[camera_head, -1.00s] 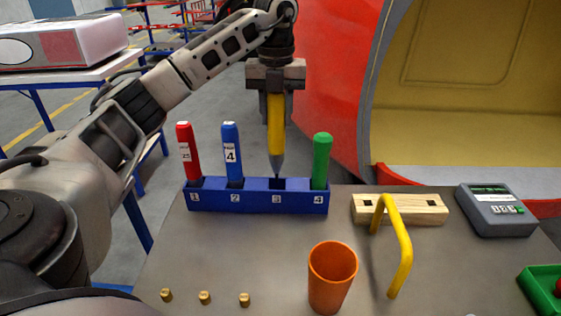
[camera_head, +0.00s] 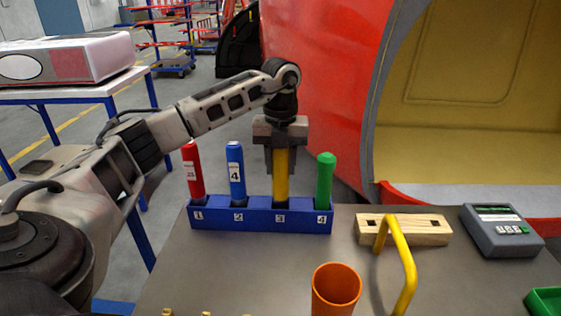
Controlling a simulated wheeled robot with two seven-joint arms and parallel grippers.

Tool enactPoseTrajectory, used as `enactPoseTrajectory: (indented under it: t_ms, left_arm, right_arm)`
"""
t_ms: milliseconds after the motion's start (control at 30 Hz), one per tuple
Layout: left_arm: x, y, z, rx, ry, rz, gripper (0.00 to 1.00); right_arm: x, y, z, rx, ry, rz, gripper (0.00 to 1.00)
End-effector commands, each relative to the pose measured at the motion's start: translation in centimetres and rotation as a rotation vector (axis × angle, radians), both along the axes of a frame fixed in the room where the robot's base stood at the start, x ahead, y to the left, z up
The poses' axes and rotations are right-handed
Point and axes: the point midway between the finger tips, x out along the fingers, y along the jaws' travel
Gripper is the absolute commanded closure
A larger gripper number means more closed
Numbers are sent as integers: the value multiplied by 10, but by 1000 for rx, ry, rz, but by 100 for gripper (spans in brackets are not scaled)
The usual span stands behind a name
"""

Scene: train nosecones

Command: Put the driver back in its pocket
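The driver with a yellow handle (camera_head: 281,178) stands upright in pocket 3 of the blue rack (camera_head: 262,226). Its tip and lower part are hidden inside the pocket. My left gripper (camera_head: 281,160) points straight down above pocket 3, its fingers on either side of the upper part of the yellow handle. It looks shut on the handle. A red driver (camera_head: 193,172) stands in pocket 1, a blue driver (camera_head: 236,170) in pocket 2 and a green driver (camera_head: 325,180) in pocket 4. My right gripper is not in view.
A grey device (camera_head: 501,231), an orange cup (camera_head: 335,290) and a green tray (camera_head: 546,302) share the table. Bare tabletop lies in front of the rack.

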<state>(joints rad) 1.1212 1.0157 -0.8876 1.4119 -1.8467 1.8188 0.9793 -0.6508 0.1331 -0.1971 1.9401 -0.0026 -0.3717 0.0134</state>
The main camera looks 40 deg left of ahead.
Motion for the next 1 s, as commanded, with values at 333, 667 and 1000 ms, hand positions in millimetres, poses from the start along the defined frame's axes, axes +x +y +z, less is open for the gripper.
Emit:
enactPoseTrajectory:
  t_ms: [333,667,1000]
  left_arm:
    - [0,0,0,0,1,0,45]
    - [1,0,46,-1,-5,0,45]
    - [1,1,112,1,-3,0,45]
  right_arm:
    - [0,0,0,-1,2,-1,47]
    - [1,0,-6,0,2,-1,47]
    - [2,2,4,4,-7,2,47]
